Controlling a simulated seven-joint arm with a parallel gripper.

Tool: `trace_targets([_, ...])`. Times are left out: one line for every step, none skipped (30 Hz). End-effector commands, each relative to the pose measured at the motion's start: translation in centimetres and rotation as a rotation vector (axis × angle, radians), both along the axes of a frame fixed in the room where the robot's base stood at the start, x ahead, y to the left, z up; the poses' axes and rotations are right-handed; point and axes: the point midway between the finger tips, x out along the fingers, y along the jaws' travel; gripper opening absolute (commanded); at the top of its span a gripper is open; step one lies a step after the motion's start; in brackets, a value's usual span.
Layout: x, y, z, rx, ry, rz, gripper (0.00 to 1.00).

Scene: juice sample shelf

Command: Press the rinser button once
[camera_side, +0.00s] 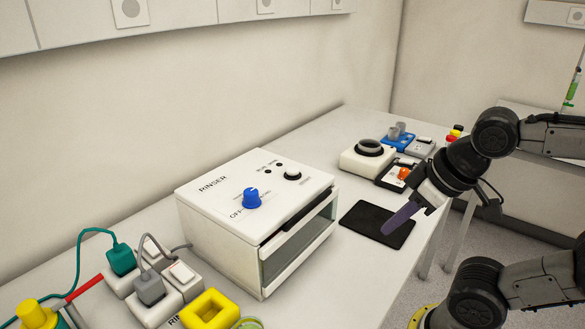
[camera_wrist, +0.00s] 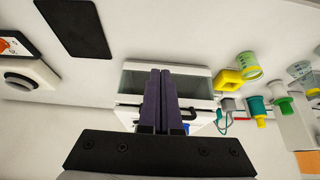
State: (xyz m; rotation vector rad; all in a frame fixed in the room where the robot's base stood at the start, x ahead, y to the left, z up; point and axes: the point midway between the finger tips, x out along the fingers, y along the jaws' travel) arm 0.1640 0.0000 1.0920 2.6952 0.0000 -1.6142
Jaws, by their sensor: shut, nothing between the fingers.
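The rinser (camera_side: 240,205) is a white box on the bench in the side view, labelled RINSER on its sloped top. The top carries a blue knob (camera_side: 252,199), a round white button with a dark ring (camera_side: 292,174) and small dark dots. Its front has a glass window and dark handle. My gripper (camera_side: 393,224) is shut and empty, angled down above the black mat, to the right of the rinser and apart from it. In the wrist view my shut purple fingers (camera_wrist: 160,80) overlap the rinser (camera_wrist: 190,82), hiding its middle; the button is not visible there.
A black mat (camera_side: 365,219) lies right of the rinser. Behind it stand a white device with a dark round top (camera_side: 368,160) and a box with an orange knob (camera_side: 393,174). Plugs and sockets (camera_side: 160,285) and a yellow block (camera_side: 208,309) are at front left.

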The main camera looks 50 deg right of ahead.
Motion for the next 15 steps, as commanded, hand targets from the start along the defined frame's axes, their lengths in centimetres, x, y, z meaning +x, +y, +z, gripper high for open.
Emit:
trace_targets([0.0, 0.0, 0.0, 0.000, 0.000, 0.000, 0.00])
trace_targets([0.0, 0.0, 0.0, 0.000, 0.000, 0.000, 0.00])
trace_targets([0.0, 0.0, 0.0, 0.000, 0.000, 0.000, 0.00])
trace_targets([0.0, 0.0, 0.0, 0.000, 0.000, 0.000, 0.00])
trace_targets([0.0, 0.0, 0.0, 0.000, 0.000, 0.000, 0.00])
trace_targets([0.0, 0.0, 0.0, 0.000, 0.000, 0.000, 0.00])
trace_targets([0.0, 0.0, 0.0, 0.000, 0.000, 0.000, 0.00])
trace_targets([0.0, 0.0, 0.0, 0.000, 0.000, 0.000, 0.00])
trace_targets([0.0, 0.0, 0.0, 0.000, 0.000, 0.000, 0.00])
trace_targets([0.0, 0.0, 0.0, 0.000, 0.000, 0.000, 0.00])
trace_targets([0.0, 0.0, 0.0, 0.001, 0.000, -0.003, 0.00])
trace_targets([0.0, 0.0, 0.0, 0.005, -0.003, -0.010, 0.00])
trace_targets([0.1, 0.1, 0.1, 0.014, -0.008, -0.019, 0.00])
trace_targets([0.4, 0.2, 0.4, 0.025, -0.020, -0.027, 0.00])
trace_targets([0.9, 0.4, 1.0, 0.043, -0.041, -0.042, 0.00])
